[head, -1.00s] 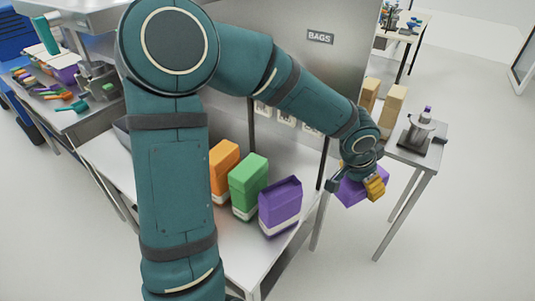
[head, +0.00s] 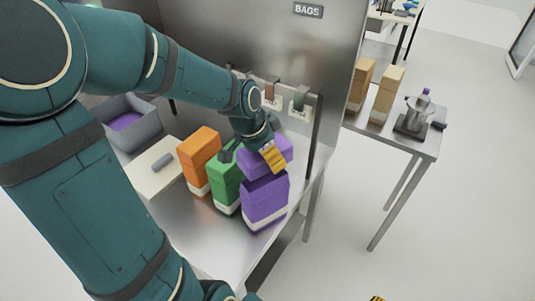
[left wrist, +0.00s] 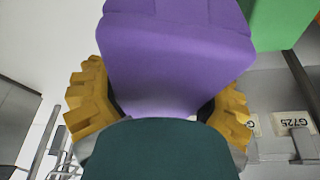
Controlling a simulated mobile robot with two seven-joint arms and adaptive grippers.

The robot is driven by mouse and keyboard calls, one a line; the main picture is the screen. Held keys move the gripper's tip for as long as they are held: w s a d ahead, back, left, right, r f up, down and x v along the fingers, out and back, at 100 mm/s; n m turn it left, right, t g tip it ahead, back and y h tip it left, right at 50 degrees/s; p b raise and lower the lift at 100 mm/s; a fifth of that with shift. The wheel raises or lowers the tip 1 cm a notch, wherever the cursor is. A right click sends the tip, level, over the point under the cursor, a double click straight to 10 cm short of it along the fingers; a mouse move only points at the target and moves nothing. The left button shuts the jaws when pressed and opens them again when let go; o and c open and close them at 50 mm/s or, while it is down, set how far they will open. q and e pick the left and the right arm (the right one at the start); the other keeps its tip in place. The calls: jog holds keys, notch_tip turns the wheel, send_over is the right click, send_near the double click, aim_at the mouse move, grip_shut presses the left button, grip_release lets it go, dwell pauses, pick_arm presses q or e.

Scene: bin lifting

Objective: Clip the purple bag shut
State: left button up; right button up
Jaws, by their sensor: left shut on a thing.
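The purple bag (head: 265,204) stands upright at the right front of a row on the steel table, with a pale band at its base. In the left wrist view the purple piece (left wrist: 165,65) fills the space between the yellow fingertips.
A green bag (head: 226,180) and an orange bag (head: 200,160) stand left of the purple bag. Behind is a steel panel (head: 260,40) with hanging clips (head: 300,101). A grey bin (head: 130,128) sits back left. The table front (head: 205,240) is bare.

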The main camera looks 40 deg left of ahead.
aim_at(266, 176)
pick_arm(q)
jog(key=shift+f+b, duration=1.85)
jog(key=shift+f, duration=0.7)
pick_arm(e)
jog(key=f, duration=0.2)
jog(key=s+f, duration=0.1)
jog(key=f, duration=0.1)
jog(key=shift+s+a, duration=0.15)
pick_arm(q)
jog(key=shift+r, duration=0.15)
pick_arm(e)
jog(key=shift+r, duration=0.15)
pick_arm(q)
jog(key=shift+f+b, duration=1.4)
jog(key=shift+f, duration=0.45)
pick_arm(e)
jog(key=shift+f, duration=1.55)
pick_arm(q)
jog(key=o, duration=1.1)
